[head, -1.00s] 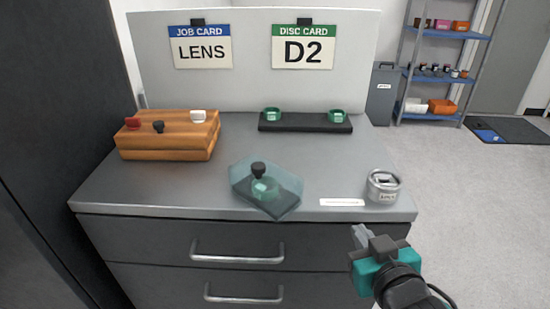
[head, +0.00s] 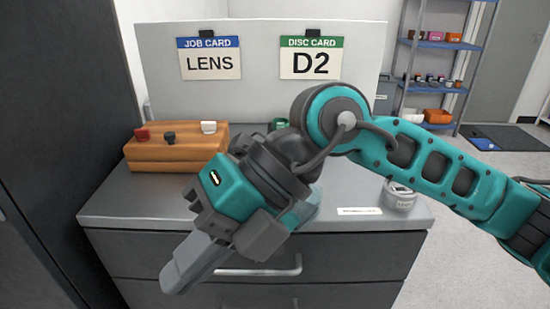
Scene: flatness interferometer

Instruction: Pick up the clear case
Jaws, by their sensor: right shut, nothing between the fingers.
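The clear case (head: 306,208), a bluish see-through cover, sits on the grey cabinet top near its front edge. My right gripper and wrist hide most of it, including the black knob and green ring. Only its right side shows. My right gripper (head: 182,268) is shut and empty. Its fingers point down and left in front of the upper drawer, to the left of the case. I cannot tell whether the gripper body touches the case. My left gripper is not in view.
A wooden block (head: 160,154) with red, black and white knobs stands at the left. A grey-white canister (head: 400,198) and a white label strip (head: 359,211) are at the right. A green ring (head: 278,124) shows behind my arm. A white panel with two cards stands behind.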

